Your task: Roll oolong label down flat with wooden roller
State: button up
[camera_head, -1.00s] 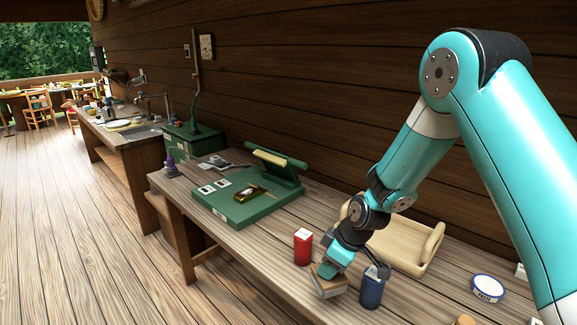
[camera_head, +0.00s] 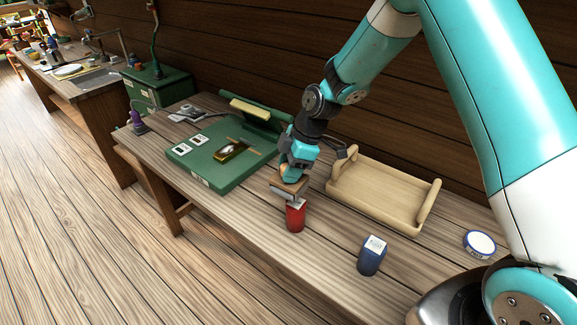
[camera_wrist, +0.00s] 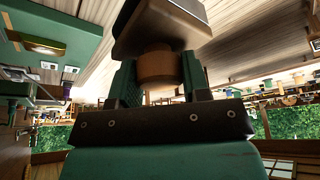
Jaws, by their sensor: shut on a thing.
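My gripper (camera_head: 292,175) is shut on the brown wooden knob (camera_wrist: 157,67) of a block-like tool (camera_wrist: 158,22); I cannot tell if this is the roller. In the head view the tool (camera_head: 283,190), wood above and grey below, hides the top of a red can (camera_head: 295,218); whether they touch is unclear. A blue can (camera_head: 371,258) with a white label (camera_head: 376,244) on top stands to the right. No label can be read as oolong. Left of my gripper, a green board (camera_head: 200,178) bears two small white cards (camera_head: 182,149) and a gold-framed piece (camera_head: 228,153).
A green stand with a pale bar (camera_head: 249,112) rises at the board's back. A pale wooden tray (camera_head: 378,198) with raised ends lies right of my gripper. A round blue-and-white tin (camera_head: 480,243) sits far right. The table's front strip is clear. A wooden wall runs behind.

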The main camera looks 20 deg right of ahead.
notch_tip(320, 180, down, 6)
jog(key=b, duration=0.5)
jog(key=shift+f+b, duration=0.65)
jog(key=shift+b, duration=0.15)
dwell(0.7)
jog(key=shift+d, duration=0.1)
jog(key=shift+w+d, duration=0.4)
jog(key=shift+d, duration=0.1)
jog(key=shift+w+d, duration=0.1)
jog(key=shift+d, duration=0.05)
